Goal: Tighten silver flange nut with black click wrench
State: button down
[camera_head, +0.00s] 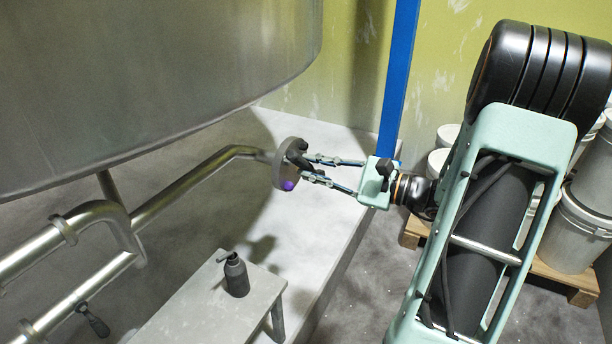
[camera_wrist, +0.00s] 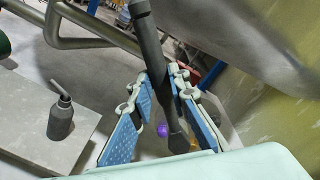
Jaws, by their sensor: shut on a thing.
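My gripper (camera_head: 303,165) reaches left to the grey round flange (camera_head: 279,168) at the end of a pipe. Its fingers are shut on the black click wrench (camera_head: 297,150), of which only a short dark part shows in the head view. In the wrist view the wrench (camera_wrist: 150,45) is a long dark bar running between the fingers of my gripper (camera_wrist: 162,92), its far end at the top. I cannot make out the silver flange nut in either view, nor whether the wrench touches it. A purple spot (camera_head: 287,186) shows at the flange's lower edge.
A grey bench (camera_head: 190,309) bears a dark pump bottle (camera_head: 236,275) below the flange. A large steel tank (camera_head: 150,80) hangs over the left side, with pipes (camera_head: 185,195) beneath. A blue post (camera_head: 397,80) stands behind my gripper. White pails (camera_head: 578,230) stand on a pallet at right.

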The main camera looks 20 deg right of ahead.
jog(key=shift+w+d+r+t, duration=0.1)
jog(key=shift+d+r+t, duration=0.2)
jog(key=shift+d+r, duration=0.3)
jog(key=shift+m+h, duration=0.3)
jog(key=shift+x, duration=2.25)
jog(key=shift+a, duration=0.15)
jog(key=shift+b+x, duration=0.3)
jog(key=shift+x, duration=0.75)
jog(key=shift+w, duration=0.1)
